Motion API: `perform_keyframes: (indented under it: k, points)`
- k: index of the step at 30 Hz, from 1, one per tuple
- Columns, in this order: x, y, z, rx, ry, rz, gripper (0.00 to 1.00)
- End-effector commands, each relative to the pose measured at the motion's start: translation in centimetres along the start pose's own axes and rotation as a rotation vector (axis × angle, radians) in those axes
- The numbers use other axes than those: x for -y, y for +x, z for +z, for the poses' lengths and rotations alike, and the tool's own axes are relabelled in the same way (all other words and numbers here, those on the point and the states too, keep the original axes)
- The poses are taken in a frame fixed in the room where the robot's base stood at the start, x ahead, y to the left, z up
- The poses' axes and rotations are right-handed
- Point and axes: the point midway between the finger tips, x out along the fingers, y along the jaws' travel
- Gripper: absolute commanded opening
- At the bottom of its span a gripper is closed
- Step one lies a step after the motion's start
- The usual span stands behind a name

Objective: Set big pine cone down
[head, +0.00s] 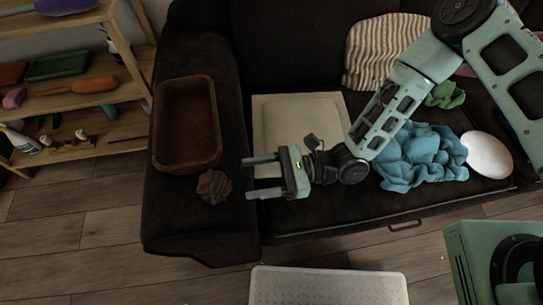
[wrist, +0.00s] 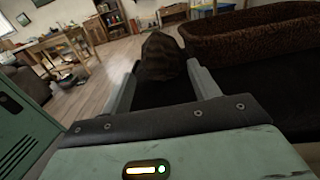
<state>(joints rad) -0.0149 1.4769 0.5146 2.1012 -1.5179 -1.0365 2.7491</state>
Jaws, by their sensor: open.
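The big pine cone (head: 214,187) is brown and rough. It rests on the dark sofa arm (head: 195,220), just below the brown basket (head: 187,167) in the head view. My gripper (head: 248,178) is open and empty to the right of the cone, fingers pointing towards it, with a gap between fingertips and cone in the head view. In the wrist view the cone (wrist: 162,55) shows just beyond and between the fingertips, with the basket (wrist: 250,40) to its right.
A pale square board (head: 275,110) lies on the sofa seat beside my gripper. A blue cloth (head: 415,155) and white oval object (head: 488,155) lie further right. A wooden shelf (head: 80,98) with tools stands left. A white perforated-looking top (head: 328,287) sits low in front.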

Motion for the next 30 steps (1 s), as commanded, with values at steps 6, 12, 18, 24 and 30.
perform_keyframes:
  k: [6, 12, 18, 24, 30]
  points:
    - [0.1, -0.1, 0.0, -0.010, -0.012, 0.000, 0.61]
    - [2.4, -0.6, 0.0, -0.229, -0.282, 0.018, 0.61]
    - [5.8, -3.7, 1.3, -0.643, -0.759, 0.156, 0.61]
    - [7.1, -8.4, 5.3, -0.991, -1.127, 0.430, 0.61]
    - [4.8, -13.1, 11.2, -1.201, -1.347, 0.797, 0.61]
